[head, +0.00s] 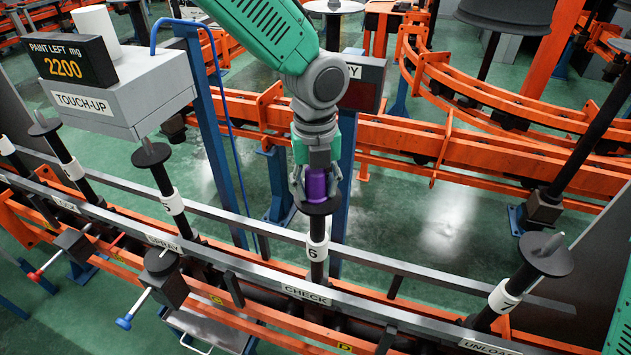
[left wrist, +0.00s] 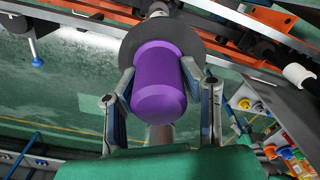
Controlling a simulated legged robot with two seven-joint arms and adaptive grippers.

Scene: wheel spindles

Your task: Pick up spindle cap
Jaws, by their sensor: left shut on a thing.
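A purple spindle cap (head: 316,186) sits at the black disc on top of spindle 6 (head: 317,250) in the head view. My left gripper (head: 317,198) comes down from above and is shut on the cap, with its fingers on both sides. In the left wrist view the purple cap (left wrist: 159,88) is between the two fingers of my left gripper (left wrist: 162,92), in front of the dark round disc (left wrist: 185,35). I cannot tell whether the cap touches the disc. My right gripper is not in view.
Other black spindles stand along the rail, such as spindle 7 (head: 525,275) at the right and one (head: 160,180) at the left. A touch-up box (head: 125,95) with a display reading 2200 stands at the upper left. Orange conveyor rails (head: 480,160) run behind.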

